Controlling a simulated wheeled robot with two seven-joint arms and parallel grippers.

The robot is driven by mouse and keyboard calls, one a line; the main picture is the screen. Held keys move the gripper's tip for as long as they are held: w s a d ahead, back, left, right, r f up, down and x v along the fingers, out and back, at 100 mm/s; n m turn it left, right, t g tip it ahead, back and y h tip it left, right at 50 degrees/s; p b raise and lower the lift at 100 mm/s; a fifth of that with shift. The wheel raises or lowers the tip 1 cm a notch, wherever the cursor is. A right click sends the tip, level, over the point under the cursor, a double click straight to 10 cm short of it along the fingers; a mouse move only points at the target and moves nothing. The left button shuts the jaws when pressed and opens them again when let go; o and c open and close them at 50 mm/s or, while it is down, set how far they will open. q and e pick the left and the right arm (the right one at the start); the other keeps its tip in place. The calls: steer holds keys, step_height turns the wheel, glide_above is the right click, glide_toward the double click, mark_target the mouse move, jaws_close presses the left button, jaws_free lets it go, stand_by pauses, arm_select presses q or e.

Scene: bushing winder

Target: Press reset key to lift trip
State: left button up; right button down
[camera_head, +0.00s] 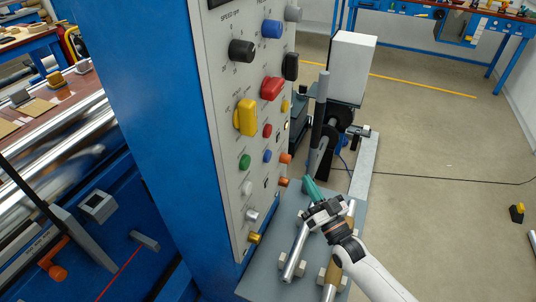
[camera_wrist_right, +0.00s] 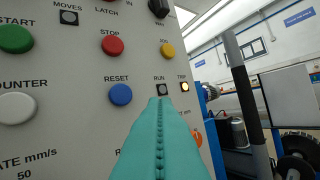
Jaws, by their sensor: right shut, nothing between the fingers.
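The blue RESET button (camera_wrist_right: 120,94) sits on the grey control panel (camera_wrist_right: 60,75), below the red STOP button (camera_wrist_right: 112,46). In the head view the small blue button (camera_head: 267,156) is on the panel's lower half. The TRIP lamp (camera_wrist_right: 184,86) glows pale yellow; the RUN lamp (camera_wrist_right: 162,88) beside it is dark. My right gripper (camera_head: 309,182) has teal fingers, shut and empty, to the right of the panel and apart from it. In the wrist view its fingertips (camera_wrist_right: 159,101) appear to the right of and slightly below RESET. My left gripper is not in view.
Nearby controls include a green START button (camera_wrist_right: 15,39), a white COUNTER button (camera_wrist_right: 16,108), a yellow JOG button (camera_wrist_right: 168,49) and a large yellow knob (camera_head: 246,117). A dark upright post (camera_head: 319,110) stands behind my right gripper. Floor to the right is mostly open.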

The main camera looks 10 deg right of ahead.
mark_target(268, 156)
steer(key=r, duration=0.1)
steer(key=d+r+t, duration=0.1)
steer(key=r, duration=0.1)
steer(key=shift+w+r+t+y, duration=0.1)
steer(key=shift+w+t+y, duration=0.05)
steer(key=shift+t+y, duration=0.15)
steer(key=w+a+b, duration=0.2)
steer(key=w+a, duration=0.3)
steer(key=a, duration=0.2)
steer(key=shift+a, duration=0.15)
steer(key=shift+a, duration=0.1)
stand_by(2.0)
steer(key=shift+w+a+b, duration=0.2)
steer(key=shift+a+b, duration=0.05)
steer(key=shift+b, duration=0.05)
